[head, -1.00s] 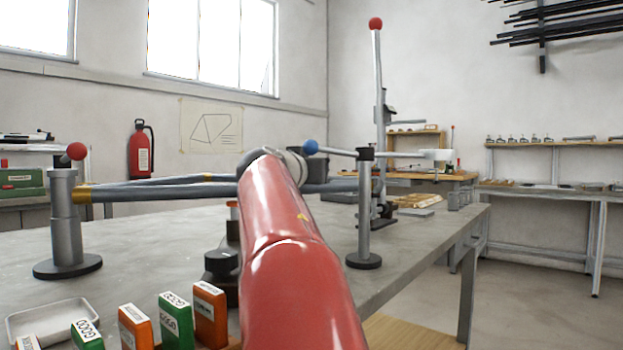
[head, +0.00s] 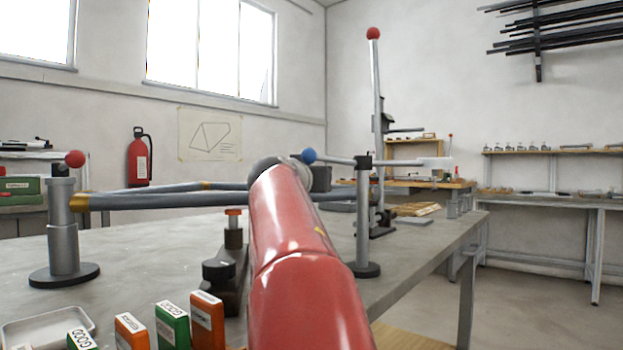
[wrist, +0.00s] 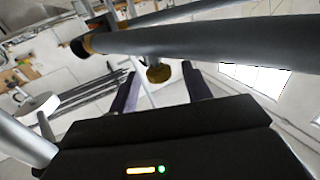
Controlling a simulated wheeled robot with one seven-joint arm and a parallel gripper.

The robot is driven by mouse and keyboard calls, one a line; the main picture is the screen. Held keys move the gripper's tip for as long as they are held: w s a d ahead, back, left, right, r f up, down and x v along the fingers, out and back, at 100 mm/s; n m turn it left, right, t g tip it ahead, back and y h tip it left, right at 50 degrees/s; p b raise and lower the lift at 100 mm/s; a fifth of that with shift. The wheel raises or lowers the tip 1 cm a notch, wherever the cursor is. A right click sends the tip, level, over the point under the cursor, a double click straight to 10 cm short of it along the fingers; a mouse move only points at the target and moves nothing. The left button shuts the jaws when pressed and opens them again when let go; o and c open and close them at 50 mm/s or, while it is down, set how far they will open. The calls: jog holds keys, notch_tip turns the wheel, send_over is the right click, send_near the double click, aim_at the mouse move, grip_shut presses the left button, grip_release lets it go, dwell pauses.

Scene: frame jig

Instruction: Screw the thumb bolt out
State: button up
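A brass-coloured round knob, probably the thumb bolt (wrist: 158,74), shows in the wrist view below a thick grey tube (wrist: 200,38). My gripper (wrist: 160,85) has its two dark fingers apart, one on each side of the knob, with visible gaps. I cannot tell how deep the knob sits between the fingertips. In the head view my red arm hides the knob and most of the gripper. The grey frame tubes (head: 160,200) run from the left jig post (head: 63,240) behind my arm.
Orange and green boxes (head: 172,325) and a shallow tray (head: 48,325) sit at the front. The bench between the left post and clamp is clear.

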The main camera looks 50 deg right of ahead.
jog(key=b+v, duration=0.2)
jog(key=v, duration=0.5)
jog(key=shift+s+a, duration=0.2)
jog(key=shift+a, duration=0.15)
jog(key=shift+s+f, duration=0.1)
dwell(0.4)
